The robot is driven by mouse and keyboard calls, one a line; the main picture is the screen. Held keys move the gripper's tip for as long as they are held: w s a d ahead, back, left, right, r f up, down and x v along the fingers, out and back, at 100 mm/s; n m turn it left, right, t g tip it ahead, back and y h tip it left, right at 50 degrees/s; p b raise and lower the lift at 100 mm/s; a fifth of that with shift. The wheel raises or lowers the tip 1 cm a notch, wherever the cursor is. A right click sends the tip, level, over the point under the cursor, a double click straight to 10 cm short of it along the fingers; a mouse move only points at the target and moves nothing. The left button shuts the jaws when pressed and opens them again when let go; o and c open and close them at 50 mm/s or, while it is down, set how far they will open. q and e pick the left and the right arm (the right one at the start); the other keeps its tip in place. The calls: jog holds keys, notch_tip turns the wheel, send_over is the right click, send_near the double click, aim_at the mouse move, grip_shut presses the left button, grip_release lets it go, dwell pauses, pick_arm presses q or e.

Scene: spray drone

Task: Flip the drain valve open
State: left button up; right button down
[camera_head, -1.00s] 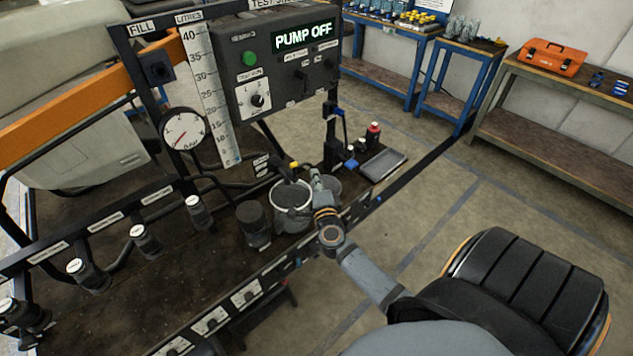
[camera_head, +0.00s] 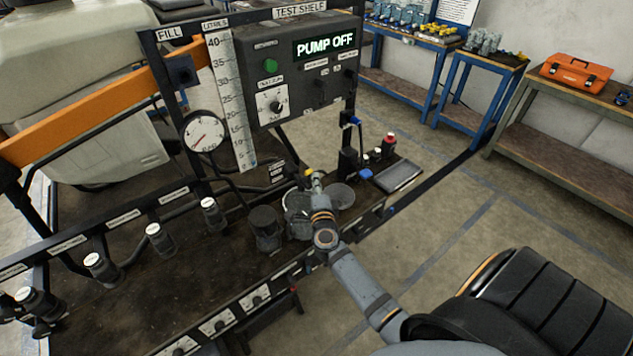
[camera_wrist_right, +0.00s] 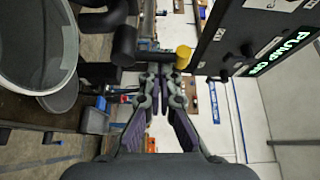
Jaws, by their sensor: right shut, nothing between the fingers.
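The drain valve appears to be the dark lever with a yellow end (camera_head: 308,173), above a grey pail (camera_head: 297,203) on the bench. In the wrist view, the yellow end (camera_wrist_right: 183,57) caps a black bar (camera_wrist_right: 153,58) that lies across the view just beyond my fingertips. My right gripper (camera_head: 317,179) is shut and empty, close beside the yellow end. It shows in the wrist view (camera_wrist_right: 160,73) with its fingertips together. I cannot tell whether they touch the lever. My arm hides part of the pail and the lever's base. My left gripper is out of view.
A black control box (camera_head: 300,75) reading "PUMP OFF" stands behind the lever. A dark canister (camera_head: 265,230) stands left of the pail. The floor at right is open.

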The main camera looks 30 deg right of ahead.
jog(key=shift+a+b, duration=0.1)
jog(key=shift+b, duration=0.2)
jog(key=shift+a+f+n+t+b, duration=0.1)
jog(key=shift+n+t+b, duration=0.2)
jog(key=shift+n+b, duration=0.25)
jog(key=shift+s+a+f+n+t+y+b, duration=0.1)
jog(key=shift+a+f+n+t+y+b, duration=0.5)
jog(key=shift+n+t+y+b, duration=1.75)
jog(key=shift+a+f+n+t+y+b, duration=0.1)
jog(key=shift+a+f+n+y+b, duration=0.6)
jog(key=shift+n+b, duration=3.4)
jog(key=shift+s+a+f+n+t+y+b, duration=0.2)
jog(key=shift+a+n+t+y+b, duration=0.95)
jog(key=shift+n, duration=4.05)
jog(key=shift+w+d+n+y, duration=0.15)
jog(key=shift+d+n+y, duration=0.25)
jog(key=shift+y, duration=0.6)
